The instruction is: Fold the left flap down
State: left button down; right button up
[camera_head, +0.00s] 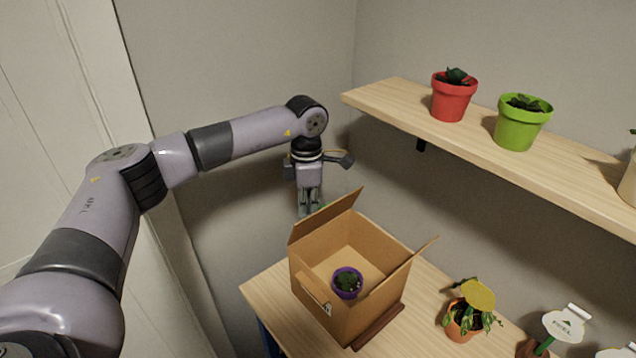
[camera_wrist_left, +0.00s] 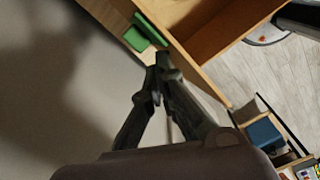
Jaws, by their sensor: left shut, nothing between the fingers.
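An open cardboard box (camera_head: 345,318) stands on the wooden table. Its left flap (camera_head: 325,216) sticks up from the far left rim, leaning outward. The right flap (camera_head: 412,262) also stands out, and a smaller near flap (camera_head: 314,290) tilts at the front left. A purple pot with a dark plant (camera_head: 347,284) sits inside. My left gripper (camera_head: 311,208) points down just behind the left flap, shut and empty; I cannot tell whether it touches the flap. In the wrist view its fingertips (camera_wrist_left: 161,66) meet near brown cardboard (camera_wrist_left: 222,28). My right gripper is out of view.
A shelf (camera_head: 480,138) with a red pot (camera_head: 453,101) and a green pot (camera_head: 520,126) hangs at upper right. A green object (camera_wrist_left: 147,30) lies near the fingertips in the wrist view.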

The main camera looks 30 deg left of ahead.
pick_arm(q)
jog(key=shift+s+d, duration=0.3)
jog(key=shift+d, duration=0.5)
jog(key=shift+s+d, duration=0.35)
jog(key=shift+d, duration=0.4)
jog(key=shift+s+d, duration=0.3)
jog(key=shift+d, duration=0.5)
notch_tip(320, 180, up, 9)
jog(key=p, duration=0.5)
